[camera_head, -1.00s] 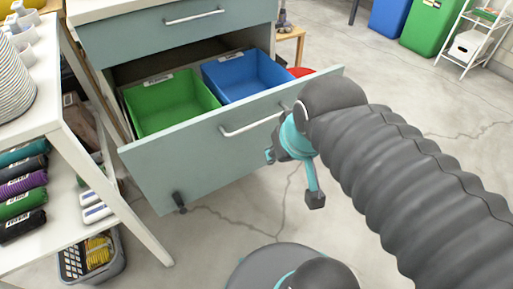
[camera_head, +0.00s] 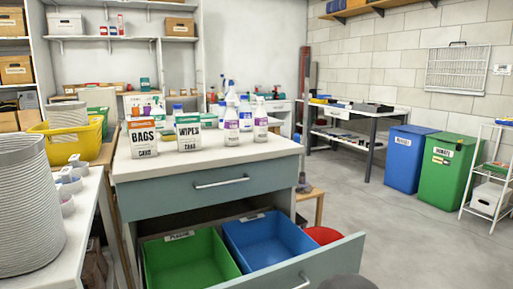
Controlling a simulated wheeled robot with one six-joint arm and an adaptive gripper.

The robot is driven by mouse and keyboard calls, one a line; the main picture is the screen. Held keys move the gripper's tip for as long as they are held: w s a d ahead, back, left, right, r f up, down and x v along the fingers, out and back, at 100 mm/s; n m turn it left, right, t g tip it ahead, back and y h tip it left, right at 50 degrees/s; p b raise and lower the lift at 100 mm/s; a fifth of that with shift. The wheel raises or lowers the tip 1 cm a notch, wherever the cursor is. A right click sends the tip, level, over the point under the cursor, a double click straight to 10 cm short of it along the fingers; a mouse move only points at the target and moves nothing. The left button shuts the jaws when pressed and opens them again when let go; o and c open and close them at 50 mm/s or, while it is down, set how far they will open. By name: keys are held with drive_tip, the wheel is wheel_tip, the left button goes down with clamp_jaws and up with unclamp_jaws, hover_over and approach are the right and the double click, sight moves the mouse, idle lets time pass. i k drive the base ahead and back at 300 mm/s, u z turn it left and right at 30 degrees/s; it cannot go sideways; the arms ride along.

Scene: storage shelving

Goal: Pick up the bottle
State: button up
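Several bottles stand upright on the cabinet top (camera_head: 215,163). Two white bottles with purple labels, one (camera_head: 231,127) left of the other (camera_head: 260,122), stand near its right side. Spray bottles show farther back, partly hidden. Which bottle the task means cannot be told. My gripper is out of view; only a dark piece of my arm shows at the bottom edge.
A BAGS box (camera_head: 142,139) and a WIPES box (camera_head: 189,134) stand left of the bottles. Below, an open drawer holds a green bin (camera_head: 190,258) and a blue bin (camera_head: 266,243). A yellow basket (camera_head: 68,140) is at left. Open floor lies right.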

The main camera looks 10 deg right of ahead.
sight(231, 122)
drive_tip(key=u, duration=2.3)
drive_tip(key=k, duration=1.35)
drive_tip(key=z, duration=1.8)
drive_tip(key=i, duration=0.7)
drive_tip(key=u, duration=0.6)
drive_tip(key=i, duration=0.5)
drive_tip(key=z, duration=0.15)
